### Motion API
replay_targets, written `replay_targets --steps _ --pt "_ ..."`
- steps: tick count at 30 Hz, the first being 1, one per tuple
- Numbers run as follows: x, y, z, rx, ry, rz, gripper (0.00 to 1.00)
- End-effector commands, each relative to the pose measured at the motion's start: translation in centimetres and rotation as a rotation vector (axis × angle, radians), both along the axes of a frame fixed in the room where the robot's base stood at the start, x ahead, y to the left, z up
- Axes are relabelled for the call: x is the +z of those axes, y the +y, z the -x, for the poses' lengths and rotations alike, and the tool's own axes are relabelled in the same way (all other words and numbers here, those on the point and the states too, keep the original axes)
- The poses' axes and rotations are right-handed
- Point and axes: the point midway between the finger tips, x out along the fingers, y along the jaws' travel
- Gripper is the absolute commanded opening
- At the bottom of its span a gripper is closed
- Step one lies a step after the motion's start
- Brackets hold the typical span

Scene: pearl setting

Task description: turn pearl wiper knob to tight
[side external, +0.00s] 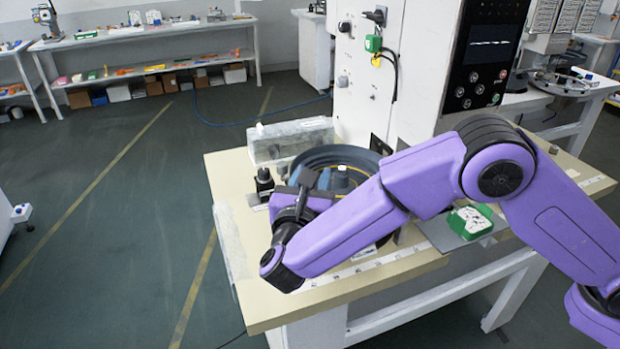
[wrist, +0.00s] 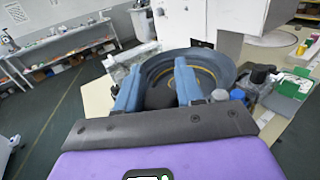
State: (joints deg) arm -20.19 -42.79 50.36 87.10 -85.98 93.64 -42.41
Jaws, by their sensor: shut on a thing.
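The pearl wiper knob appears to be the dark round piece (wrist: 160,95) between my two fingers in the wrist view. My gripper (wrist: 158,72) is shut on it, with one blue finger on each side. In the side external view my gripper (side external: 318,180) points over the near left part of the round grey-blue bowl (side external: 345,152), and my own wrist hides the knob there. The bowl also shows beyond the fingers in the wrist view (wrist: 222,62). I cannot read any marking for tight or tell how far the knob is turned.
A clear block (side external: 290,140) stands behind the bowl, and a black bottle-like piece (side external: 264,186) stands at its left. A white machine housing (side external: 352,90) rises behind. A green-and-white box (side external: 470,220) lies at the right.

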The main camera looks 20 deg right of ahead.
Motion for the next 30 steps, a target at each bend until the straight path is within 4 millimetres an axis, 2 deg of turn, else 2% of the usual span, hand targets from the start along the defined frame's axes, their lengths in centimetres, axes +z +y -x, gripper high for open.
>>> replay_targets --steps 7,20,21,23,30 --pt "-0.07 -0.03 0.22 -0.068 0.002 0.003 0.07" --pt "-0.06 -0.08 0.21 -0.079 0.002 0.003 0.07" --pt "-0.06 -0.07 0.21 -0.079 0.001 0.002 0.4" --pt "-0.05 -0.07 0.2 -0.078 0.001 0.002 0.58" --pt "-0.02 -0.1 0.14 -0.078 0.001 0.001 0.58"
